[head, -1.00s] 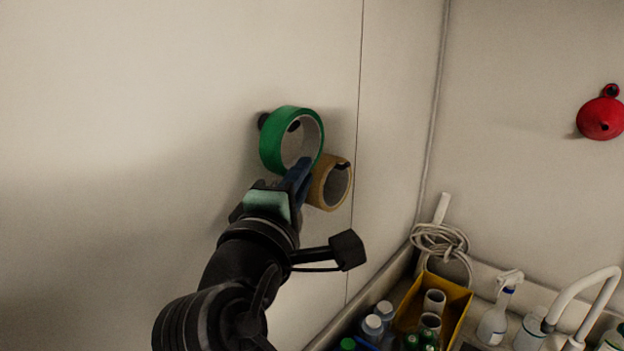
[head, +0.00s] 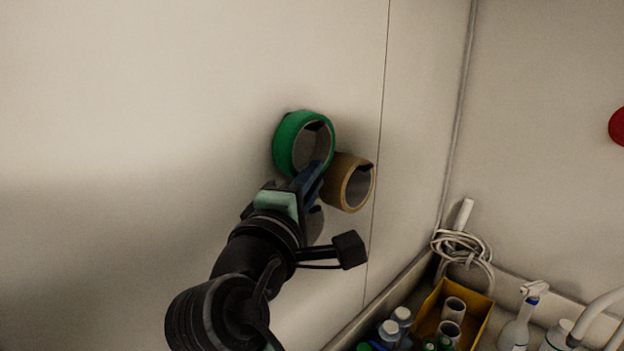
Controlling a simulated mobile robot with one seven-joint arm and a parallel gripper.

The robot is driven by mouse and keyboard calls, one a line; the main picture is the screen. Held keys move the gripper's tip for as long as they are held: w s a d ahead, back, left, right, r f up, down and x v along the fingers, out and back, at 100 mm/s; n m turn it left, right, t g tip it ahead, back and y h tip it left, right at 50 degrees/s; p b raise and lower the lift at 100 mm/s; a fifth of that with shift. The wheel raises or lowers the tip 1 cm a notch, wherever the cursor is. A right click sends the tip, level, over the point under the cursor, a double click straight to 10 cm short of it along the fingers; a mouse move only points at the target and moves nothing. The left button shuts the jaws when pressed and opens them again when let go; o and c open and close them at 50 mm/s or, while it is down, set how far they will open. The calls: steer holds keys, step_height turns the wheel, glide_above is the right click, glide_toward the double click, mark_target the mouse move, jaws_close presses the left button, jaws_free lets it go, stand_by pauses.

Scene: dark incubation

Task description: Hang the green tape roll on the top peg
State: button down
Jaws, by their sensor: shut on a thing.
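The green tape roll (head: 289,146) is upright by the pale wall, with its open side facing right. The dark tip of the top peg (head: 316,125) shows inside the upper part of its ring, so the roll appears to be around the peg. The rest of this peg is hidden behind the roll. My gripper (head: 314,174) is shut on the lower rim of the green roll from below. A tan tape roll (head: 335,184) hangs just to the right and lower, around another dark peg (head: 363,166), very close to my fingers.
A greyish rounded shape (head: 315,224) shows partly behind my gripper; I cannot tell what it is. At lower right a counter holds a yellow bin (head: 476,318), bottles (head: 402,317), a spray bottle (head: 518,330) and a coiled cable (head: 462,244). The wall left of the rolls is clear.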

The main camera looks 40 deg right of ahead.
steer(key=c, duration=0.8)
jaws_free()
steer(key=r+b+v, duration=0.1)
steer(key=b+v, duration=0.4)
steer(key=v, duration=0.7)
steer(key=w+a+r+t+y, duration=0.1)
steer(key=a+t+y, duration=0.1)
steer(key=a+t, duration=0.1)
steer(key=w+a+r+m+t+y, duration=0.1)
steer(key=w+a+r+t+y, duration=0.1)
steer(key=a+t, duration=0.1)
steer(key=w+a+r+t+y+b, duration=0.1)
steer(key=a+r+t+y, duration=0.1)
steer(key=a+t, duration=0.2)
steer(key=shift+w+a+m+y, duration=0.3)
steer(key=shift+a+m, duration=0.1)
steer(key=shift+a, duration=0.3)
steer(key=s+a+r+m+t+y, duration=0.1)
steer(key=s+a+r+t+y, duration=0.1)
steer(key=a+y, duration=0.1)
steer(key=s+a+r+m+t+y, duration=0.2)
steer(key=a+r+t+y, duration=0.1)
steer(key=s+a+r+m+t+y+b, duration=0.1)
steer(key=s+a+r+t+y, duration=0.1)
steer(key=a+r+t+y, duration=0.1)
steer(key=shift+s+r+m+y, duration=0.1)
steer(key=shift+s+m+y, duration=0.1)
steer(key=shift+m+y, duration=0.15)
